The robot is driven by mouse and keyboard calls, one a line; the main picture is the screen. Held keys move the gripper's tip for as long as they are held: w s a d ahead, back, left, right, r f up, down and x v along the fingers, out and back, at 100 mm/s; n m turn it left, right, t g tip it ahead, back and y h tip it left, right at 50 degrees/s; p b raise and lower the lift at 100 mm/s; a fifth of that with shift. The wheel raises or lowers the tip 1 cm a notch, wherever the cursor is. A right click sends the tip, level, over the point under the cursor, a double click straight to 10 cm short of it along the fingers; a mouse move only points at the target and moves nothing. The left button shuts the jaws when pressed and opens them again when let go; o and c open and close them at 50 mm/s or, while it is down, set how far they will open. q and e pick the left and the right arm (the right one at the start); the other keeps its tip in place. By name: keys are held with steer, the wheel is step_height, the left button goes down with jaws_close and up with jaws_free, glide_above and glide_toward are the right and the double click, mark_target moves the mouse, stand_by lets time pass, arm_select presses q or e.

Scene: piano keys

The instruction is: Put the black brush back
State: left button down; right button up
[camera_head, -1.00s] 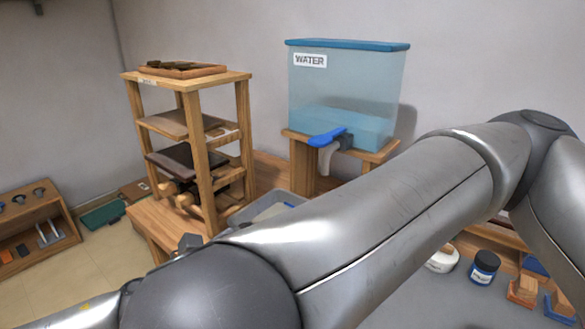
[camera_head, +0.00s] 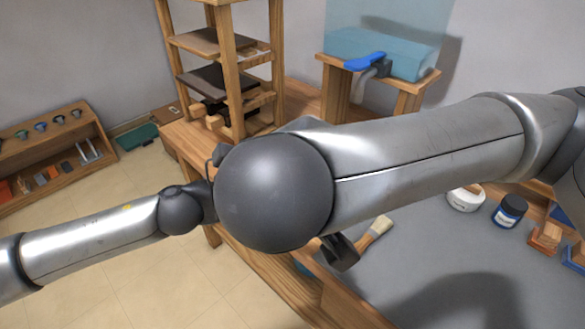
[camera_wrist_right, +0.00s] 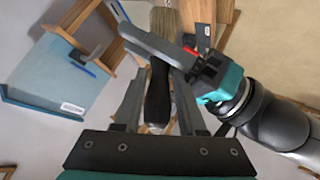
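In the right wrist view, the black brush (camera_wrist_right: 158,95) has its dark handle between the fingers of my right gripper (camera_wrist_right: 162,70). The fingers close in on both sides of the handle, and its brownish bristles (camera_wrist_right: 165,24) point away from my palm. My left gripper (camera_wrist_right: 122,24), with a teal body, reaches in from the right with a grey finger across the brush near the bristles. Whether it grips is unclear. In the head view, a brush (camera_head: 376,234) with tan bristles shows beside a dark part below my arm's round joint.
A blue water tank (camera_head: 380,52) on a wooden stand and a wooden shelf rack (camera_head: 233,75) stand at the back. A white jar (camera_head: 465,200), a blue jar (camera_head: 510,211) and wooden blocks (camera_head: 546,237) stand on the grey worktop (camera_head: 420,255). A low shelf (camera_head: 55,150) is far left.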

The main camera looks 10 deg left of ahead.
steer(key=shift+s+a, duration=0.1)
steer(key=shift+a, duration=0.05)
jaws_close()
arm_select(q)
steer(key=c, duration=0.5)
jaws_free()
steer(key=shift+a, duration=0.1)
